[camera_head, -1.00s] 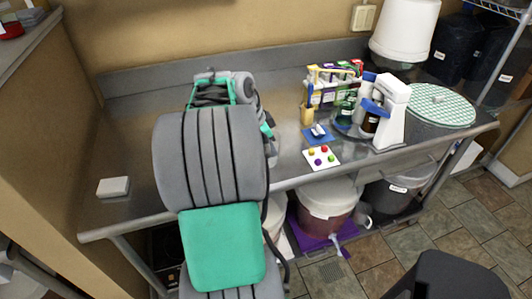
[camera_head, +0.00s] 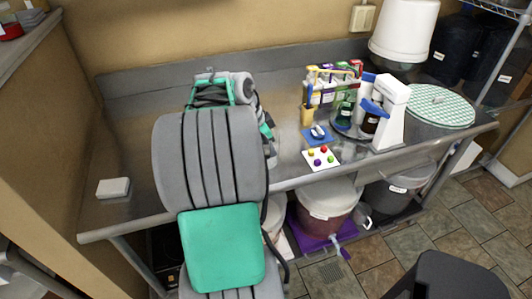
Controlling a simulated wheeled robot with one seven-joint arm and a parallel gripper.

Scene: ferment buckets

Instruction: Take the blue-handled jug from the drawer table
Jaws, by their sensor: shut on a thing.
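The steel table (camera_head: 140,150) runs along the wall, with a drawer front (camera_head: 395,165) under its right part. My arm, grey with green panels, rises in front of the table's left-middle part. My gripper's fingers are hidden behind my arm, so what they hold cannot be seen. I cannot make out a blue-handled jug for certain. A white upright item with blue parts (camera_head: 393,112) stands on the table at the right, apart from my arm. Any jug behind my arm is hidden.
Bottles and cartons (camera_head: 338,85) crowd the right-middle tabletop. A small white board with coloured knobs (camera_head: 321,158) lies at the front edge. A white bucket (camera_head: 404,32) and a green checked round mat (camera_head: 439,106) are further right. A white block (camera_head: 113,187) lies at left.

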